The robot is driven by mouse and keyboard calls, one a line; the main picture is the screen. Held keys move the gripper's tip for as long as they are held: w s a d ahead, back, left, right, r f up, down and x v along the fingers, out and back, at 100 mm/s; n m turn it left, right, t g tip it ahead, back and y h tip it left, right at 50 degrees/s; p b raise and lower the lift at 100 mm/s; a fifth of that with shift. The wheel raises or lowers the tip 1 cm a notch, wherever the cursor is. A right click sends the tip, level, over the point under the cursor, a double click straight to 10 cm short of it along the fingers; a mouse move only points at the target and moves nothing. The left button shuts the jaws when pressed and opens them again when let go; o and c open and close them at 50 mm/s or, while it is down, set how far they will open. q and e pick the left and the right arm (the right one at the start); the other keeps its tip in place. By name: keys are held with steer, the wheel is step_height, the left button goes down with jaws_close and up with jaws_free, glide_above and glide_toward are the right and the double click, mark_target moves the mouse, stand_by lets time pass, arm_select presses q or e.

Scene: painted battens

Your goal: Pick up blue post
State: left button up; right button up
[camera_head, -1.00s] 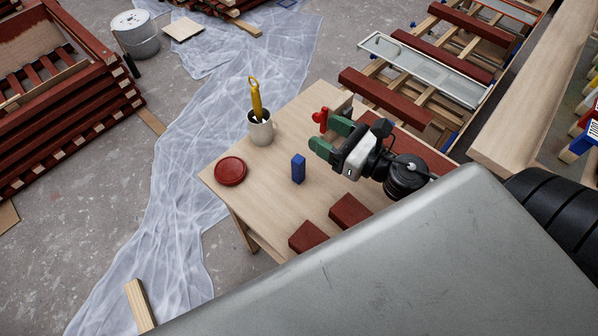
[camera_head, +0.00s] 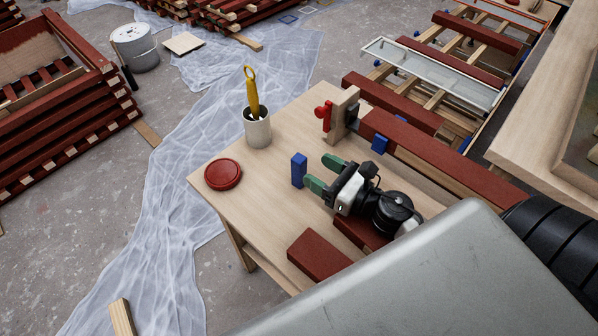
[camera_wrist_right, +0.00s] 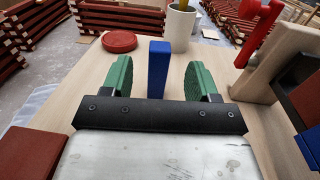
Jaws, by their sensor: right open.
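The blue post (camera_head: 299,170) stands upright on the pale wooden table (camera_head: 262,185), right of a round red lid. My right gripper (camera_head: 319,174) is open beside it, with its green fingers pointing toward the post. In the right wrist view the blue post (camera_wrist_right: 159,68) stands upright in line with the gap between the two green fingers (camera_wrist_right: 158,75). Space shows on both sides of it, and its lower part is hidden by the gripper's black bar. My left gripper is not in view.
The red lid (camera_head: 223,174) and a mug (camera_head: 257,130) with a yellow-handled tool stand on the table. Dark red blocks (camera_head: 319,255) lie at its front. A wooden clamp piece with a red knob (camera_head: 324,115) and a long red batten (camera_head: 430,150) stand behind the gripper.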

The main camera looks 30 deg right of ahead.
mark_target(299, 158)
steer(key=shift+p+x, duration=0.9)
steer(key=shift+x, duration=2.25)
steer(key=c, duration=1)
steer(key=shift+r, duration=0.1)
steer(key=shift+r+p, duration=0.35)
steer(key=shift+r, duration=0.25)
step_height(299, 158, up, 3)
steer(key=shift+r+p, duration=0.1)
steer(key=shift+p, duration=0.65)
steer(key=s+d+r+b, duration=0.2)
steer(key=s+d+r, duration=0.4)
steer(key=d, duration=0.3)
steer(key=shift+s+d+r, duration=0.15)
steer(key=shift+s+r, duration=0.1)
steer(key=shift+s, duration=0.3)
